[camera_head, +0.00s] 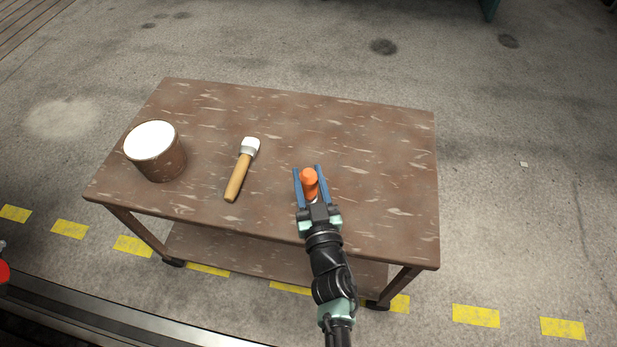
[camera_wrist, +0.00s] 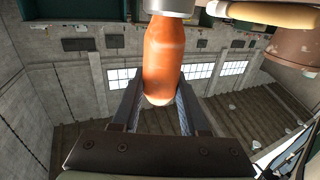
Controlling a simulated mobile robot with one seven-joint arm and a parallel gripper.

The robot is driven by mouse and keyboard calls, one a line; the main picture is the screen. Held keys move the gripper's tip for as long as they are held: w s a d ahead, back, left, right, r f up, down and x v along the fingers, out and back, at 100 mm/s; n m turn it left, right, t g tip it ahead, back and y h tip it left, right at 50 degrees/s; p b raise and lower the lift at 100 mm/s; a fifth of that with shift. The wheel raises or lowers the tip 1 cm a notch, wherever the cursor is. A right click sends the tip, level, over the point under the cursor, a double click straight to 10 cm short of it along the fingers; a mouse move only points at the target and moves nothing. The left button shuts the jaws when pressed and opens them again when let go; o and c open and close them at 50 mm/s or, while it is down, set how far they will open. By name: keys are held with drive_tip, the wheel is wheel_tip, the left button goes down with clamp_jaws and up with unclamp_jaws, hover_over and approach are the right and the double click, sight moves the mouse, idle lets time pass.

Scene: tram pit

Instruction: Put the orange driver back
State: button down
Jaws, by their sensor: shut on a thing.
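The orange driver (camera_head: 309,182) is between the two blue fingers of my gripper (camera_head: 311,184), over the right part of the brown table. In the wrist view the orange handle (camera_wrist: 164,60) stands between the fingers of my gripper (camera_wrist: 158,100), with a grey collar at the top edge of the picture. My gripper is shut on the handle. The driver's shaft and tip are hidden in both views. I cannot tell whether the driver touches the table.
A brown pot with a white top (camera_head: 155,150) stands at the table's left. The table's back and right are clear. Yellow floor marks run along the front.

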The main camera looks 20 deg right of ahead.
drive_tip(key=shift+f, duration=0.2)
drive_tip(key=shift+c, duration=2.2)
unclamp_jaws()
drive_tip(key=shift+f+b, duration=0.15)
drive_tip(key=shift+b, duration=0.25)
drive_tip(key=p+v, duration=0.1)
drive_tip(key=v, duration=1.2)
drive_tip(key=shift+d+f+p, duration=0.25)
drive_tip(key=shift+d+p, duration=0.05)
drive_tip(key=shift+d, duration=0.05)
